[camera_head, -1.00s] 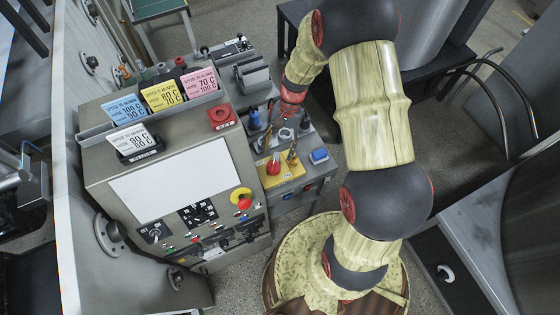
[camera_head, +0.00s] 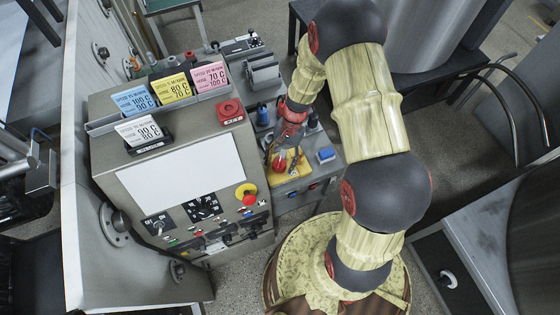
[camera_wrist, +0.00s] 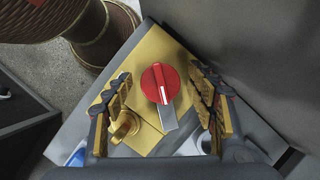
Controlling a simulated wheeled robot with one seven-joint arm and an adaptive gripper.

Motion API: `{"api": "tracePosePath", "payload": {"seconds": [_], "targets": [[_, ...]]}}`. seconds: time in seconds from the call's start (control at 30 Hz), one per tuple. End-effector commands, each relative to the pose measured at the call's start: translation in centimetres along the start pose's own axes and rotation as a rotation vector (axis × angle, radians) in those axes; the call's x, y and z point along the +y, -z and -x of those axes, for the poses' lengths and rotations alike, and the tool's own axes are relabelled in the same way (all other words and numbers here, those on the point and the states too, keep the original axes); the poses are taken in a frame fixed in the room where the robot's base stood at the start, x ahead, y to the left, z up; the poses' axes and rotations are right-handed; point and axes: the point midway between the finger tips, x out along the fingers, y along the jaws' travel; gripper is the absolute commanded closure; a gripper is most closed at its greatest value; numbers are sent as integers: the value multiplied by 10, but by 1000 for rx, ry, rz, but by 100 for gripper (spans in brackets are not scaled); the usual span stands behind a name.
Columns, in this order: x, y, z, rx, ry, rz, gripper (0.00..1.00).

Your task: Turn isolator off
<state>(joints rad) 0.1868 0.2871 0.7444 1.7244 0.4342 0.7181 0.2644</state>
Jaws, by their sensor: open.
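The isolator is a red rotary knob (camera_wrist: 160,83) with a white mark, on a yellow plate (camera_wrist: 150,50). It shows near the middle of the wrist view, and a grey metal tab lies just below the knob. In the head view the red knob (camera_head: 279,164) sits on its yellow plate (camera_head: 303,168) at the right of the machine panel. My gripper (camera_wrist: 162,98) is open, one finger on each side of the knob, with gaps on both sides. In the head view my gripper (camera_head: 285,150) is directly over the knob and partly hides it.
A brass padlock-like part (camera_wrist: 124,126) sits beside the left finger. A blue button (camera_head: 326,154) is right of the plate. A yellow-based red emergency button (camera_head: 247,194) and a red button box (camera_head: 230,111) are on the machine to the left. A grey wall (camera_wrist: 250,40) rises at the right.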

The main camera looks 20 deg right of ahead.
Motion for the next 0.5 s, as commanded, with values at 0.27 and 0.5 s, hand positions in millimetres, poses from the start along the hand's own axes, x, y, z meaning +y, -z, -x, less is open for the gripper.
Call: {"api": "tracePosePath", "payload": {"seconds": [0.27,0.5], "targets": [[0,0,0,0,0,0,56],[0,0,0,0,0,0,70]]}}
